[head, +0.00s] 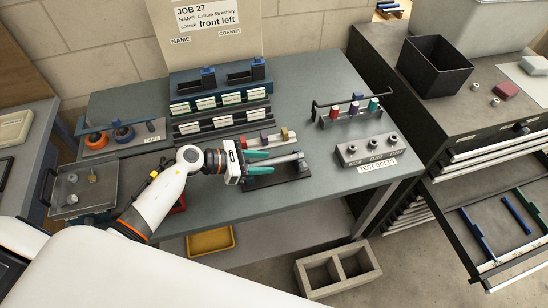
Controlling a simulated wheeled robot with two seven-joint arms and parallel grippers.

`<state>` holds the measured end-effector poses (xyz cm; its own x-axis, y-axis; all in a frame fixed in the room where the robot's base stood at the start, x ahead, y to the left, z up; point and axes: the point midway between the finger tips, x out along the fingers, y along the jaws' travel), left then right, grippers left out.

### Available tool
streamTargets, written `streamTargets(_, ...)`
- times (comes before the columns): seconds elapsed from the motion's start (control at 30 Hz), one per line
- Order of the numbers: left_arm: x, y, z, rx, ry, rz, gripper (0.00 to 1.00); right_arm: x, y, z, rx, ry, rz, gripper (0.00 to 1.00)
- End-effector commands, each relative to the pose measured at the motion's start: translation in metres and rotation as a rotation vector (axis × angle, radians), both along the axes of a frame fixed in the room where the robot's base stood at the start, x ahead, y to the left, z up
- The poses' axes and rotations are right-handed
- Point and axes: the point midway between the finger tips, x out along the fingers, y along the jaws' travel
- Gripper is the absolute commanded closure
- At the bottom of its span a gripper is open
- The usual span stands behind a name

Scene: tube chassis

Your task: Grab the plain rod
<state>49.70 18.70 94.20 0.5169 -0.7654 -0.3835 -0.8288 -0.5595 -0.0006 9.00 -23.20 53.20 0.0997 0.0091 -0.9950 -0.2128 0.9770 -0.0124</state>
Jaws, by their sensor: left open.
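A plain grey metal rod (284,160) lies across a low dark stand (291,176) near the front of the grey-green workbench. My left gripper (266,161) reaches in from the left and is open. Its two teal fingers point right, one on the far side and one on the near side of the rod's left part, as seen from above. I cannot tell whether the fingers are level with the rod or above it. The gripper hides the rod's left end. My right gripper is not in view.
Behind the stand is a holder with coloured pieces (266,140). Racks (220,101) and a job board (212,22) stand at the back. A test bolts block (369,149) lies right. An open drawer (500,235) holds blue and green bars.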

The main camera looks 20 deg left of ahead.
Motion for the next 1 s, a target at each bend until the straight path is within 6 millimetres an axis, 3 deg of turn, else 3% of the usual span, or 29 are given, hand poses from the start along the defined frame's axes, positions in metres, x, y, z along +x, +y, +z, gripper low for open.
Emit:
streamTargets(0.17, 0.000, 0.000, -0.001, 0.001, 0.001, 0.000, 0.59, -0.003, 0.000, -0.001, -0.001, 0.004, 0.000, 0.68)
streamTargets(0.43, 0.000, 0.000, -0.001, 0.001, 0.001, 0.000, 1.00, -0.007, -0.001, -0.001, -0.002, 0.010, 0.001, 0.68)
streamTargets(0.77, 0.000, 0.001, 0.004, 0.001, -0.002, 0.000, 1.00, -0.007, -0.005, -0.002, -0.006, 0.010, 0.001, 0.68)
streamTargets(1.0, 0.000, 0.001, 0.044, 0.005, -0.007, -0.003, 1.00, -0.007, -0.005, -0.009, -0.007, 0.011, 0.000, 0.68)
